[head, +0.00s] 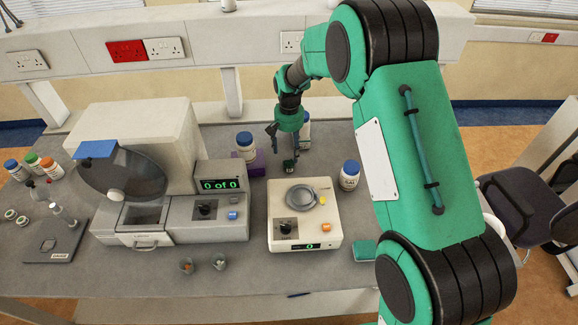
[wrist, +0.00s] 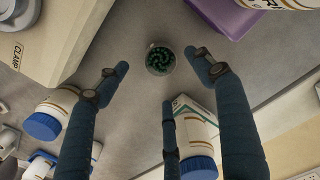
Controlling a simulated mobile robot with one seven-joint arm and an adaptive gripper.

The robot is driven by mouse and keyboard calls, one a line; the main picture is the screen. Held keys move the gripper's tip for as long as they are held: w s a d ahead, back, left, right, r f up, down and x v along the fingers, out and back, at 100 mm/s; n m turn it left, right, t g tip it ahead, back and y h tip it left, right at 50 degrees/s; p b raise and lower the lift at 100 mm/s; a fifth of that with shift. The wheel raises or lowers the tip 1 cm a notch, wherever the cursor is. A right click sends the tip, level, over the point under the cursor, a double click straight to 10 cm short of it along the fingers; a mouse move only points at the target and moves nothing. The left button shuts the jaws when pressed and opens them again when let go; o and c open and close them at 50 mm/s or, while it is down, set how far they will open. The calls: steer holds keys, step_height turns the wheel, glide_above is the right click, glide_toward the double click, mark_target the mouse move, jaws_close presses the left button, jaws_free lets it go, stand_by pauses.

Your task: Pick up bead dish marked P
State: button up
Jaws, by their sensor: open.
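A small round dish of dark green beads (wrist: 160,60) stands on the grey bench in the wrist view. No letter P is readable on it. My gripper (wrist: 158,80) is open, its fingers spread either side of the dish and nothing held between them. In the head view my gripper (head: 288,150) hangs over the back of the bench, behind the white device with the grey pan. Two other small bead dishes stand at the bench's front, one orange (head: 187,265) and one pale (head: 219,263).
A blue-capped bottle (wrist: 196,140) stands close to the fingers. A purple block (wrist: 228,15) bears another bottle beside the dish. A further blue-capped bottle (head: 349,175) stands right of my gripper. The white device (head: 330,225) is in front, and a larger machine (head: 215,215) is left.

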mark_target(289, 162)
steer(key=shift+f, duration=1.35)
steer(key=shift+f+b, duration=0.45)
steer(key=shift+f, duration=2.15)
steer(key=shift+s, duration=0.1)
steer(key=shift+c, duration=0.5)
steer(key=c, duration=1.2)
